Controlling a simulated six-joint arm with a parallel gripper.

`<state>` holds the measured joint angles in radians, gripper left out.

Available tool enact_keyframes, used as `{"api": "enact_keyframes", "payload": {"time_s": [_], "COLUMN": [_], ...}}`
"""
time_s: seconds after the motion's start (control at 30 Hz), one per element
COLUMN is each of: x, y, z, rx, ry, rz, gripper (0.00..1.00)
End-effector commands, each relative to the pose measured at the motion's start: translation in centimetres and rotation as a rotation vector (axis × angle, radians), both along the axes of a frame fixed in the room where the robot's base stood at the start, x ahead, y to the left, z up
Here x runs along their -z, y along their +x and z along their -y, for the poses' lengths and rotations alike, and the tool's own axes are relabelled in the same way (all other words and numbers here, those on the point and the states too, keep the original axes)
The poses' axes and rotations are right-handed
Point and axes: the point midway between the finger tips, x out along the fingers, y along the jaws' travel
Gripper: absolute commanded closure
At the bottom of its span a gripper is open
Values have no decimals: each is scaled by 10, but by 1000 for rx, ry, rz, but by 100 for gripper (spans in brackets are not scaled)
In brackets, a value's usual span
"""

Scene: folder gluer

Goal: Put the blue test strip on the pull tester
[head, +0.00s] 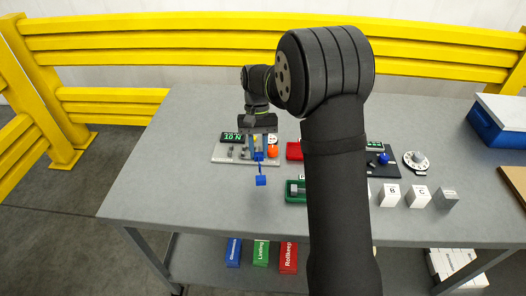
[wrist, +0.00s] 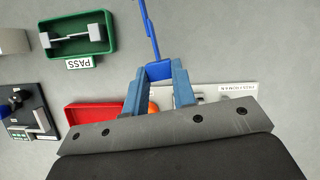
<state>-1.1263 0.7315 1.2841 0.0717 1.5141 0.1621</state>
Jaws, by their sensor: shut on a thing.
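In the wrist view my gripper (wrist: 160,78) is shut on one end of the blue strip (wrist: 153,38), which extends away between the blue fingers. The pull tester (head: 221,154) is a pale plate with a green-lit "10 N" display and an orange knob (head: 273,151). My gripper is over or just in front of its right part, hiding some of it. In the wrist view the tester's labelled edge (wrist: 238,88) shows behind the fingers.
A red tray (wrist: 85,113) and a green PASS tray (wrist: 111,42) holding a grey dumbbell-shaped piece lie beside the tester. A black device (head: 382,168), a round dial (head: 417,160) and lettered blocks (head: 389,195) stand further right. The table's left side is clear.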

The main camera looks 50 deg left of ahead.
Motion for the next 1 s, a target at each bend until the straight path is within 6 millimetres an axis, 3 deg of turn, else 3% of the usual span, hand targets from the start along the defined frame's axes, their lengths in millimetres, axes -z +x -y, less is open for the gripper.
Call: {"api": "enact_keyframes", "payload": {"time_s": [0.7, 1.0], "x": [8, 8], "y": [27, 36], "z": [-64, -77], "rx": [1408, 1700], "ry": [2, 1], "rz": [0, 3], "gripper": [97, 97]}}
